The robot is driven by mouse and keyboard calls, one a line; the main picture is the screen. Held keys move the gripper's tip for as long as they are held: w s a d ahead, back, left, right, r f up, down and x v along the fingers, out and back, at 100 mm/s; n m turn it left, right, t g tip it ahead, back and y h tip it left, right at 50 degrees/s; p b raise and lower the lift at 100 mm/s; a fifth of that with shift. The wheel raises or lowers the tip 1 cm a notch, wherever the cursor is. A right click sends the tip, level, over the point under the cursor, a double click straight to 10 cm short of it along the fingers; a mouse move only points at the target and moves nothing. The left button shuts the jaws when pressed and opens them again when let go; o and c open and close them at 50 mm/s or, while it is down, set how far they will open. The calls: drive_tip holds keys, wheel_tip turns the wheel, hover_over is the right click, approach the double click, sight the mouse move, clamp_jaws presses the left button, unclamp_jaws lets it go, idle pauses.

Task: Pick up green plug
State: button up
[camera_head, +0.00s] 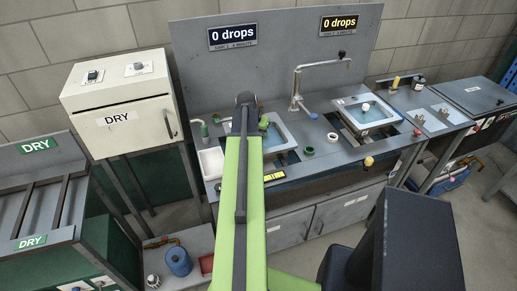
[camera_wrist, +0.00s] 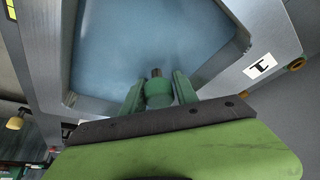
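A short green plug (camera_wrist: 159,93) with a dark stem on top shows in the wrist view. It stands between the two green fingers of my gripper (camera_wrist: 158,90), over the blue floor of a basin (camera_wrist: 150,40). The fingers are apart, one on each side of the plug. I cannot tell whether they press on it or only stand beside it. In the head view my green arm reaches to the left sink (camera_head: 284,128), and the arm hides the fingertips. A small green piece (camera_head: 263,122) shows beside the arm's end there.
A metal tap (camera_head: 298,88) stands right of my arm, between the left sink and the right sink (camera_head: 366,111). A white DRY cabinet (camera_head: 118,100) stands left. A backboard rises behind the sinks.

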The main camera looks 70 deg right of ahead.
clamp_jaws()
idle(0.3)
wheel_tip(320, 180, up, 10)
drive_tip(key=p, duration=1)
drive_tip(key=shift+r+p, duration=0.15)
drive_tip(key=shift+p, duration=0.15)
drive_tip(key=shift+s, duration=0.15)
